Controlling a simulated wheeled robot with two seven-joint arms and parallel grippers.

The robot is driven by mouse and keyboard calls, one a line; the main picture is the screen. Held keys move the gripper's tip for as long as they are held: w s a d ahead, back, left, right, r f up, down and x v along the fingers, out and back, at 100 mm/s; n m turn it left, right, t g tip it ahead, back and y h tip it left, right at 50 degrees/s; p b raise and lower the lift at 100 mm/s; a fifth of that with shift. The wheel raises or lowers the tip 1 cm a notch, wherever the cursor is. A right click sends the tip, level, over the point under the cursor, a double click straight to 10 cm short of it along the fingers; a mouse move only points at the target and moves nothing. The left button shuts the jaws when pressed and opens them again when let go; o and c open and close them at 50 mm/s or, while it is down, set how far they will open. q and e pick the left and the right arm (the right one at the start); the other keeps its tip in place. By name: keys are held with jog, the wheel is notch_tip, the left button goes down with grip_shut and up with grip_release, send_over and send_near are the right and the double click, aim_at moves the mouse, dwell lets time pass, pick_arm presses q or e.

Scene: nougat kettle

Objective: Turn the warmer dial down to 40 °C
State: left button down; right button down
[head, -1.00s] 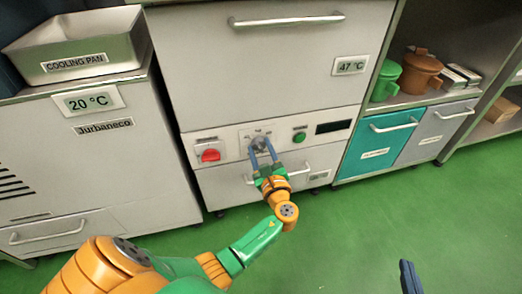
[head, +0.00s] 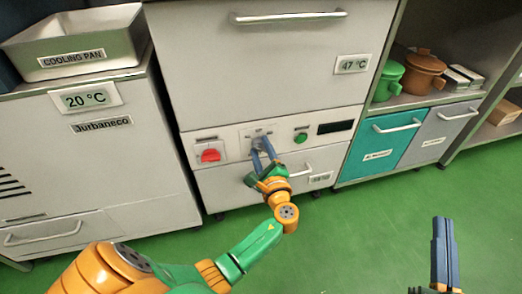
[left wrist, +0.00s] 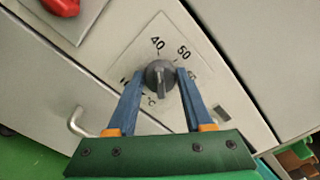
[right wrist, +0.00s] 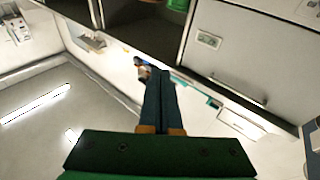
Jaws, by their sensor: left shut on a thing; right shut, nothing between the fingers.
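The warmer dial (left wrist: 160,76) is a dark grey round knob with a raised bar on the warmer's front panel. The marks 40 and 50 show beside it in the left wrist view; its exact setting is hard to read. My left gripper (left wrist: 158,80) has its blue fingers on both sides of the dial, shut on it. In the head view, the left gripper (head: 264,146) largely covers the dial. The warmer's label (head: 352,64) reads 47 °C. My right gripper (head: 444,222) is shut and empty, over the green floor; it also shows in the right wrist view (right wrist: 160,85).
A red switch (head: 210,155) sits left of the dial and a green button (head: 300,137) right of it. A cooling pan (head: 85,65) stands on the left cabinet, labelled 20 °C. Floor at right is clear.

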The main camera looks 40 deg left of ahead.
pick_arm(q)
jog(key=shift+c, duration=1.6)
grip_release()
jog(key=shift+s+d, duration=0.1)
jog(key=p+v, duration=0.2)
jog(key=v, duration=0.5)
pick_arm(e)
notch_tip(320, 180, down, 12)
jog(key=s+d+g+h, duration=0.1)
jog(key=d+g+h, duration=0.1)
jog(key=g, duration=0.5)
jog(key=shift+s+m+h, duration=0.3)
jog(key=shift+s, duration=0.05)
